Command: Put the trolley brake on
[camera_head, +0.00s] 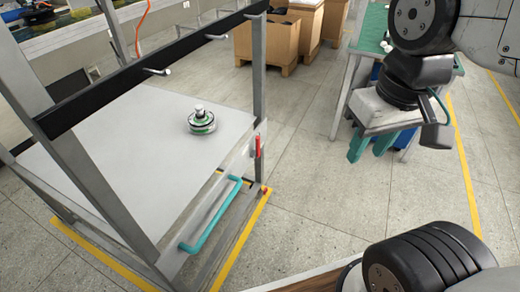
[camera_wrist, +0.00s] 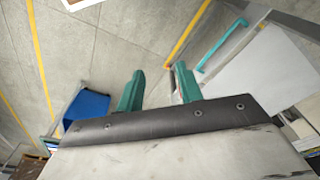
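The trolley (camera_head: 120,128) stands at the left with a pale flat top, a grey frame and a teal handle (camera_head: 210,214). A small red lever (camera_head: 257,146) sits upright on the trolley's near right post; I cannot tell its setting. A small red part also shows low at the trolley's corner (camera_head: 265,188). My gripper (camera_head: 370,144) hangs to the right of the trolley, clear of it, with its teal fingers apart and nothing between them. In the wrist view the open fingers (camera_wrist: 158,88) show, with the teal handle (camera_wrist: 222,46) beyond them; I cannot make out the red lever there.
A round metal and green hub part (camera_head: 201,122) rests on the trolley top. Hooks stick out from the black rail (camera_head: 150,72). A green-topped table (camera_head: 372,42) stands behind my gripper, cardboard boxes (camera_head: 268,42) at the back. Floor between trolley and gripper is clear.

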